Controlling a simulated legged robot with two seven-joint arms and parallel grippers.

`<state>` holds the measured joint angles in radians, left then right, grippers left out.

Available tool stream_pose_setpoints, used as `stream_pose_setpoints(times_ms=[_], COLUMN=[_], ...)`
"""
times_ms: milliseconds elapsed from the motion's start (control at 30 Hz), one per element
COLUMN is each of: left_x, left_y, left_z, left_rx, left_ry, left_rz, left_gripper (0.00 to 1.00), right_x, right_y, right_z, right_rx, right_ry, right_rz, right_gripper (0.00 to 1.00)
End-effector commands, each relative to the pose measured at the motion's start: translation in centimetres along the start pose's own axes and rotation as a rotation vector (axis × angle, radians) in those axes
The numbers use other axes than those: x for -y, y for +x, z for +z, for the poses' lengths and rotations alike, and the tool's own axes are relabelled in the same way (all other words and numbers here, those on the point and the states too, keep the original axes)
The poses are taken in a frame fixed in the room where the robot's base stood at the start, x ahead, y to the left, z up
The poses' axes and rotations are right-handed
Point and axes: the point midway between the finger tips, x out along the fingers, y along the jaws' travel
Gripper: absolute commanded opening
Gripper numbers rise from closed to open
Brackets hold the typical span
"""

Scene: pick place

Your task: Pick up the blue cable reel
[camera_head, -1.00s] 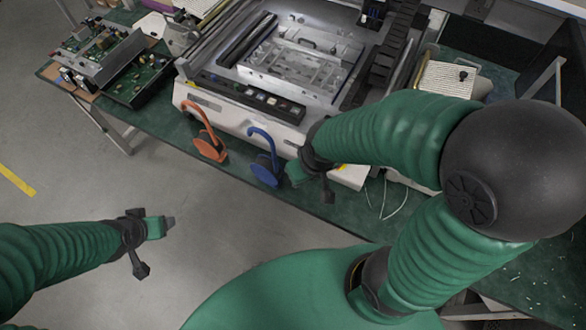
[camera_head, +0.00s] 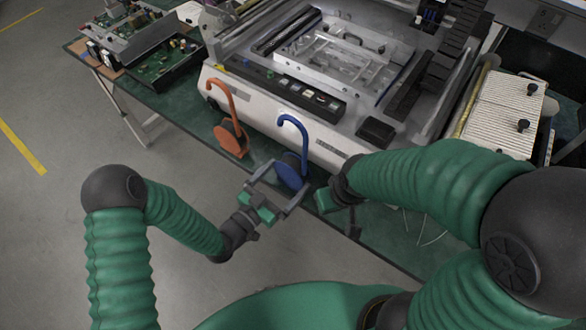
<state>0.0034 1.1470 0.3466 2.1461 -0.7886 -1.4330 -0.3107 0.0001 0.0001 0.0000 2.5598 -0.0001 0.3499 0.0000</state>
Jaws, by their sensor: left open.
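The blue cable reel (camera_head: 291,165) stands at the front edge of the green table, its curved blue hook (camera_head: 297,124) rising above a dark blue disc. My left gripper (camera_head: 288,173) is open just in front of the reel. Its two fingers point toward the disc, one on each side of it in the picture; whether they touch it I cannot tell. My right gripper (camera_head: 326,201) is just to the right of the reel. Its fingers are mostly hidden by its own wrist, so its opening does not show.
An orange cable reel (camera_head: 231,137) with a similar hook stands left of the blue one. A large white and grey machine (camera_head: 330,156) stands right behind both. Circuit boards (camera_head: 155,72) lie at the back left. A thin white cable hangs at the front right.

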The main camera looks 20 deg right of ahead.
Motion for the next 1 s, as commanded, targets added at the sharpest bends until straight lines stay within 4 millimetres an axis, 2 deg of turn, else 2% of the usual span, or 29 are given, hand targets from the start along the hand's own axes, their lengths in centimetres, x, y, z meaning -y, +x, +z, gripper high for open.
stream_pose_setpoints(times_ms=[167, 400, 667, 1000], left_x=[-0.1, 0.1, 0.1, 0.1], left_y=[2.1, 6.1, 6.6, 6.6], left_z=[0.0, -0.2, -0.2, -0.2], left_rx=[0.001, 0.002, 0.002, 0.002], left_ry=[0.000, 0.000, -0.001, -0.001], left_rz=[0.001, 0.001, -0.001, -0.001], left_gripper=[1.00, 1.00, 1.00, 0.56], right_x=[0.0, 0.0, 0.0, 0.0], right_y=[0.0, -0.1, -0.1, -0.1], right_z=[0.0, 0.0, 0.0, 0.0], right_rx=[0.000, 0.000, 0.000, 0.000], right_ry=[0.000, 0.000, 0.000, 0.000], right_rz=[0.000, 0.000, 0.000, 0.000], right_gripper=[0.36, 0.36, 0.36, 0.36])
